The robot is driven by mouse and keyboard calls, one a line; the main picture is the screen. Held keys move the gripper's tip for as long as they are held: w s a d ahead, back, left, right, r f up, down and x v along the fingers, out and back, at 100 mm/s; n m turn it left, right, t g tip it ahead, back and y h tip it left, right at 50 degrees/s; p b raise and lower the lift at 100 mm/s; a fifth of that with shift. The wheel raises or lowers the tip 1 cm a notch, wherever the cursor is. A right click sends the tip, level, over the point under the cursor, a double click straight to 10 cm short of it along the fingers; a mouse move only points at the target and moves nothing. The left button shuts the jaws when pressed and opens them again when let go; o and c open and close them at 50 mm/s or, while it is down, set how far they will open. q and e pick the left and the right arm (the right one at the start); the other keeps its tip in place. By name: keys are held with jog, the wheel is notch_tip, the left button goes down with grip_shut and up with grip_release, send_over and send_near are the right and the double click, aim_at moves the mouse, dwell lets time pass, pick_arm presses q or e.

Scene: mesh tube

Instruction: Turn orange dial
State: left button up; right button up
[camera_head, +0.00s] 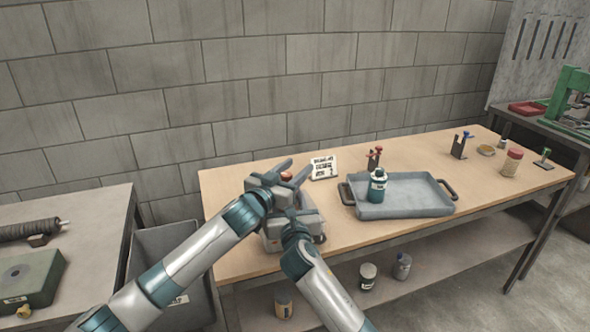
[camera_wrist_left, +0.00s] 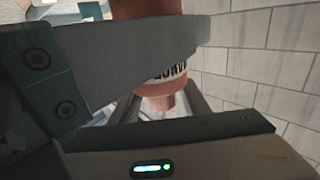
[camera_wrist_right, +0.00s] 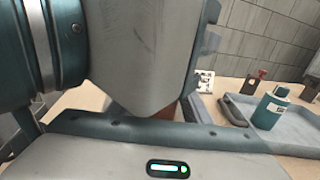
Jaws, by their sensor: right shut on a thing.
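The orange dial (camera_head: 286,176) shows as a small patch between my gripper fingers, above a grey device (camera_head: 275,238) at the table's left end. In the left wrist view an orange cylindrical part (camera_wrist_left: 158,90) has a white band with dark lettering, partly covered by a finger. My left gripper (camera_head: 292,170) has its fingers spread apart around the orange part. My right gripper (camera_wrist_right: 180,112) is low beside the device, largely hidden in the head view. In the right wrist view it is shut with a reddish-orange piece at its fingertips, apparently the dial; most of it is hidden.
A grey-blue tray (camera_head: 408,205) with a teal bottle (camera_head: 377,186) lies to the right. A white label card (camera_head: 323,167) and a red-topped fixture (camera_head: 375,158) stand behind. A block wall (camera_head: 240,100) is close behind the table. Free tabletop lies beyond the tray.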

pick_arm(q)
jog(key=shift+s+a, duration=0.1)
jog(key=v, duration=1.1)
jog(key=shift+s+a, duration=0.15)
jog(key=shift+s, duration=0.2)
notch_tip(320, 180, up, 2)
jog(key=w+d+m+g+h, duration=0.2)
jog(key=w+m+g+h, duration=0.1)
jog(key=h, duration=0.1)
jog(key=a+g, duration=0.1)
jog(key=a+f+m+h, duration=0.1)
jog(key=a, duration=0.1)
jog(key=a+m+g, duration=0.1)
jog(key=shift+s+a+f+g+h, duration=0.2)
jog(key=shift+a+f+g+h, duration=0.1)
jog(key=shift+a+f, duration=0.05)
dwell(0.3)
jog(key=shift+w+d, duration=0.1)
jog(key=shift+d, duration=0.05)
jog(key=x, duration=1.1)
jog(key=shift+w+d, duration=0.2)
jog(key=shift+d, duration=0.1)
